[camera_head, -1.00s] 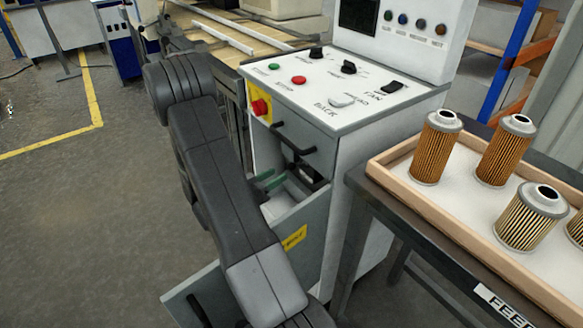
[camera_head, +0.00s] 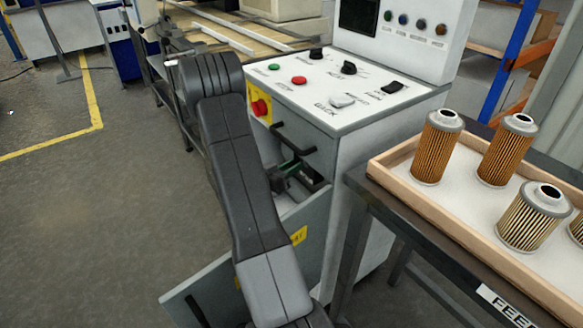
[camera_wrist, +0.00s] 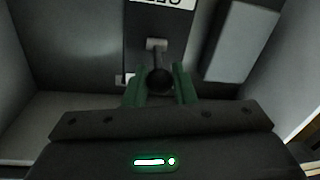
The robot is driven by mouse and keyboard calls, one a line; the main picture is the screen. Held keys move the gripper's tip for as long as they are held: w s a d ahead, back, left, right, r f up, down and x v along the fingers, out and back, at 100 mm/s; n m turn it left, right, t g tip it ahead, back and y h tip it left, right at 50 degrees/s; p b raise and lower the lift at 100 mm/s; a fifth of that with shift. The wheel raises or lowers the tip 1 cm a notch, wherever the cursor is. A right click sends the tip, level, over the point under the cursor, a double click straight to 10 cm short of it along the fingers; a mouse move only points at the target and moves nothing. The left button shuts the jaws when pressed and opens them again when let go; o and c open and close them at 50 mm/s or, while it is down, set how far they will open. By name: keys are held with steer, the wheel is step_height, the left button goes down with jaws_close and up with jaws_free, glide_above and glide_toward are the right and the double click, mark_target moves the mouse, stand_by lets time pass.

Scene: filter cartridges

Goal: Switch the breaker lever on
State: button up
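The breaker lever (camera_wrist: 156,55) is a grey stem ending in a dark ball knob (camera_wrist: 160,80), in front of a dark panel inside the open cabinet. My gripper (camera_wrist: 160,88) has green fingers, one on each side of the knob in the wrist view. The gaps between fingers and knob are too small and dark to tell whether they grip it. In the head view my gripper (camera_head: 293,178) reaches into the cabinet opening, and the lever is hard to make out there. A white label (camera_wrist: 163,3) with dark, upside-down lettering, cut off by the frame edge, is on the panel.
The grey cabinet (camera_head: 350,180) has a lowered front door (camera_head: 212,290), a handle bar (camera_head: 295,138) above the opening, and buttons on top. Cabinet walls stand close on both sides of my gripper. A tray (camera_head: 440,215) of filter cartridges is at right. Floor at left is clear.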

steer(key=shift+r+p, duration=0.35)
steer(key=shift+p, duration=0.3)
jaws_close()
steer(key=shift+w+d+r+g+y+p, duration=0.15)
steer(key=shift+r+g+y+p, duration=0.35)
steer(key=shift+p, duration=0.7)
steer(key=g+y+p, duration=0.1)
steer(key=p, duration=0.2)
steer(key=shift+d+r, duration=0.2)
steer(key=shift+w+g+y+p, duration=0.1)
steer(key=shift+g+y+p, duration=0.3)
steer(key=shift+p, duration=0.6)
steer(key=shift+f, duration=0.15)
steer(key=o, duration=0.9)
jaws_free()
steer(key=shift+c, duration=0.2)
